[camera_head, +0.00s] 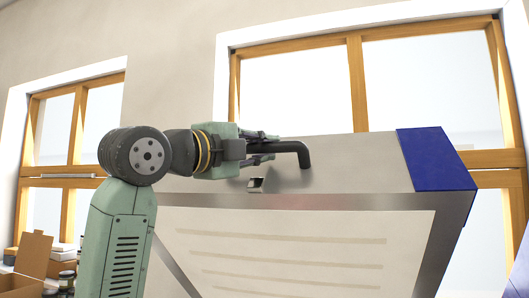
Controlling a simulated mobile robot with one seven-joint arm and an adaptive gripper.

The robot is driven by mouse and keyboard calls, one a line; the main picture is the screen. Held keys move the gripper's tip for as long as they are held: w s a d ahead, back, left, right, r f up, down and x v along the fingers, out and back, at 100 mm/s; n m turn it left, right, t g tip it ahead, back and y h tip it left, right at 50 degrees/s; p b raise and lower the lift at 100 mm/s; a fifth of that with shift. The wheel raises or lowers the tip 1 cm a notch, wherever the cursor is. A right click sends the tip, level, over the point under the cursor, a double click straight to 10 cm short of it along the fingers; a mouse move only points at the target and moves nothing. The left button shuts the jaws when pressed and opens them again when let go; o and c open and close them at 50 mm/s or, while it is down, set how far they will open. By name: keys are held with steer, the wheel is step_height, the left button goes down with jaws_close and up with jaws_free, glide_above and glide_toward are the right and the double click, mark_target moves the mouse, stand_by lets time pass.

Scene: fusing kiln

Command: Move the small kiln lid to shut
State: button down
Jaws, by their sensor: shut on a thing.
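The small kiln lid (350,158) stands raised, filling the middle and right of the head view. Its pale underside (300,240) with several long strips faces me. A dark bar handle (302,150) is fixed near its upper edge, and its right end bends down to the lid. My gripper (268,147) comes from the left and is shut on the left part of the handle. The fingers hide that part of the bar. A small metal catch (256,185) sits on the lid edge just below the gripper.
A blue corner piece (434,158) covers the lid's right end. Wood-framed windows (357,80) stand behind. At lower left are an open cardboard box (28,262) and dark jars (67,280). The kiln body below the lid is out of view.

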steer(key=s+a+f+m+t+h+b, duration=0.1)
steer(key=s+a+f+h+b, duration=0.1)
steer(key=s+f+b, duration=0.7)
steer(key=s+a+f+m+t+h+b, duration=0.1)
steer(key=s+a+f+m+h+b, duration=0.1)
steer(key=s+f+b, duration=0.8)
step_height(320, 180, down, 7)
steer(key=a+h+b, duration=0.1)
steer(key=a+b, duration=0.1)
steer(key=b, duration=0.7)
steer(key=shift+s+a+m, duration=0.25)
steer(key=shift+s+m, duration=0.05)
steer(key=c, duration=1.8)
jaws_free()
steer(key=shift+f, duration=0.1)
steer(key=v, duration=1.2)
steer(key=shift+d, duration=0.15)
